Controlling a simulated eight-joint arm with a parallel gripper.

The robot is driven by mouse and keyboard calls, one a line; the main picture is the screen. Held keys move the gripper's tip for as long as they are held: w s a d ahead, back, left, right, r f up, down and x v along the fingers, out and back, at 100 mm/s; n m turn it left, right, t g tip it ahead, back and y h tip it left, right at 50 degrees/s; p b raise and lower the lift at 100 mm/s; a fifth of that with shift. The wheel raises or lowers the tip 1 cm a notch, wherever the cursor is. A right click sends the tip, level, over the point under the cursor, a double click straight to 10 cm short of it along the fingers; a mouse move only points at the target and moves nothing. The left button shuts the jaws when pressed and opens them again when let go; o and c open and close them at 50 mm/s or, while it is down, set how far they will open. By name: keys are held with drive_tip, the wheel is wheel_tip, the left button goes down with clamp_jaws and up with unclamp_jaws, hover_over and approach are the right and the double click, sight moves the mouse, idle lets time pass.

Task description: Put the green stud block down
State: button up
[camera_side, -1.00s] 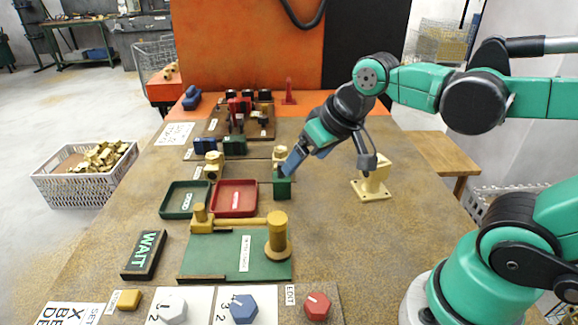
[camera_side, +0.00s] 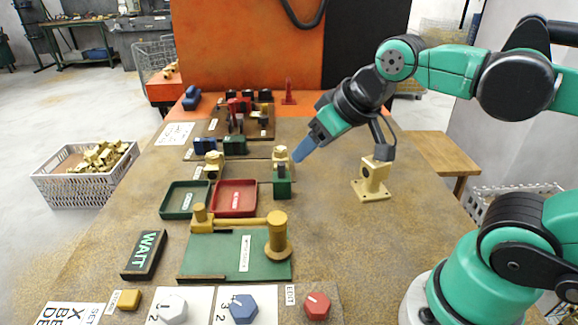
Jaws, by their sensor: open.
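The green stud block (camera_side: 282,187) stands upright on the brown table, just right of the red tray (camera_side: 234,199). A dark stud sticks up from its top. My gripper (camera_side: 302,152) is above and to the right of the block, apart from it, with blue fingers pointing down and left. It is open, with nothing visible in it. The gap between the fingers is hard to make out from this side.
A green tray (camera_side: 184,201) sits left of the red one. A yellow swing arm on a green plate (camera_side: 225,262) stands in front. A cream bracket (camera_side: 372,180) stands to the right. Brass fittings and a brown fixture board (camera_side: 258,128) are behind.

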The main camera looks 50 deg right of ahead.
drive_tip(key=n+t+y, duration=0.1)
drive_tip(key=n+y, duration=1)
drive_tip(key=y, duration=0.1)
hover_over(274, 177)
drive_tip(key=s+d, duration=0.3)
drive_tip(key=d, duration=0.2)
drive_tip(key=f, duration=1.1)
drive_tip(key=shift+a+f, duration=0.35)
drive_tip(key=shift+a, duration=0.05)
drive_tip(key=shift+a+f, duration=0.1)
drive_tip(key=shift+f, duration=0.15)
drive_tip(key=shift+x, duration=2.75)
clamp_jaws()
